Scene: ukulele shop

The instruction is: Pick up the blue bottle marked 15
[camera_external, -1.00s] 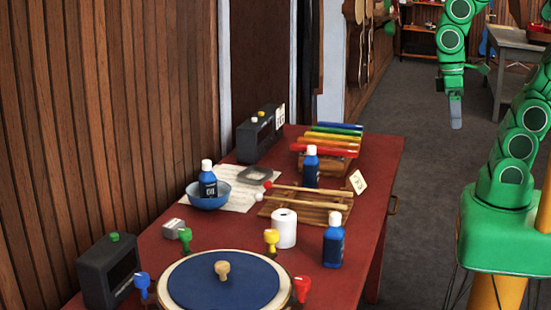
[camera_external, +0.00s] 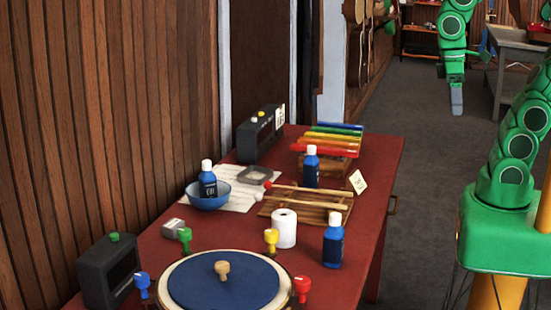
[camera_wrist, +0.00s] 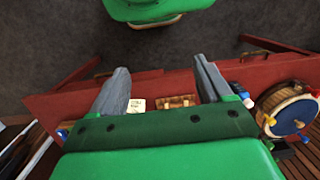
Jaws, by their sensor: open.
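Three blue bottles with white caps stand on the red table (camera_external: 372,215). One bottle (camera_external: 208,184) stands in a blue bowl (camera_external: 210,203) at the left. One bottle (camera_external: 311,172) stands behind the wooden rack, before the coloured bars. One bottle (camera_external: 333,245) stands near the right edge. Their labels are too small to read, so I cannot tell which is marked 15. My gripper (camera_external: 457,108) points down over the floor, beyond and right of the table, apart from all bottles. In the wrist view my gripper (camera_wrist: 160,68) is open and empty, its fingers wide apart.
A drum (camera_external: 222,286) with coloured pegs fills the table's front. A white roll (camera_external: 284,229), a wooden rack (camera_external: 305,205) with sticks, a small card (camera_external: 357,182) and coloured bars (camera_external: 333,140) surround the bottles. Dark boxes (camera_external: 259,135) line the wall side. Grey floor is open right of the table.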

